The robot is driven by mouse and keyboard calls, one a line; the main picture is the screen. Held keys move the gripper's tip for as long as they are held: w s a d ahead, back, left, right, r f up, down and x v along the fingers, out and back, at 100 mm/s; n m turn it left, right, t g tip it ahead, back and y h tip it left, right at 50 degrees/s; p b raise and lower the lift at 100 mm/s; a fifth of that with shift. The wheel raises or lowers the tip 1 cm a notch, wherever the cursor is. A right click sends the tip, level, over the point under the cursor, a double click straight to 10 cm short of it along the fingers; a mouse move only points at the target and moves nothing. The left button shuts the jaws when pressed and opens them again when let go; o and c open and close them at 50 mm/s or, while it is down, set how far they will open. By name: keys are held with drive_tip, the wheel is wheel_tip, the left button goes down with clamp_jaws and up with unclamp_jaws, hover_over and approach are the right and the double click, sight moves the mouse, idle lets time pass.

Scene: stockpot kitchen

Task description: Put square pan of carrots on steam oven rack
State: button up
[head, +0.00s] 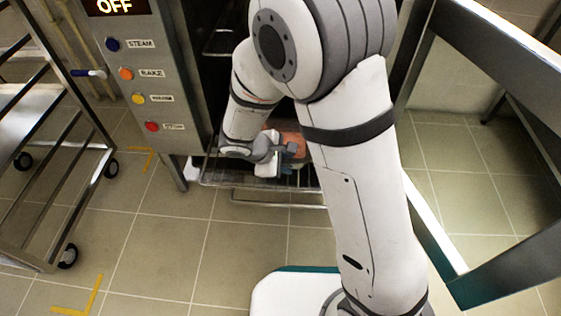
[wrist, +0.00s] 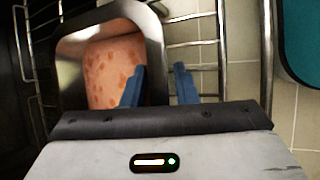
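The square pan (wrist: 160,45) is metal with a rounded rim and holds orange carrots (wrist: 108,70). It sits on the wire rack (wrist: 205,55), low in the steam oven opening. In the head view the carrots show as an orange patch (head: 291,137), mostly hidden by my arm. My gripper (wrist: 160,75) is at the pan's near side wall. Its blue fingers are apart, one over the inside of the pan and one outside over the rack. A gap shows between the outer finger and the rim. My gripper also shows in the head view (head: 283,160).
The steam oven's control panel (head: 150,80) reads OFF and has several coloured knobs. A wheeled metal rack trolley (head: 60,185) stands at left. The open metal-framed door (head: 500,55) is at right. Tiled floor (head: 235,262) is clear in front.

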drive_tip(key=shift+o, duration=1.1)
drive_tip(key=p+v, duration=0.5)
drive_tip(key=v, duration=0.7)
drive_tip(key=s+d+r+m+g+y, duration=0.1)
drive_tip(key=s+d+r+m+y, duration=0.2)
drive_tip(key=d+m, duration=0.5)
drive_tip(key=s+d+r+m+g+y, duration=0.1)
drive_tip(key=s+d+r+m, duration=0.5)
drive_tip(key=d, duration=0.7)
drive_tip(key=r+m+y, duration=0.1)
drive_tip(key=m, duration=0.1)
drive_tip(key=shift+s+d+m+g+y, duration=0.3)
drive_tip(key=shift+s+g+y, duration=0.05)
drive_tip(key=shift+g+y, duration=0.05)
drive_tip(key=shift+r, duration=0.15)
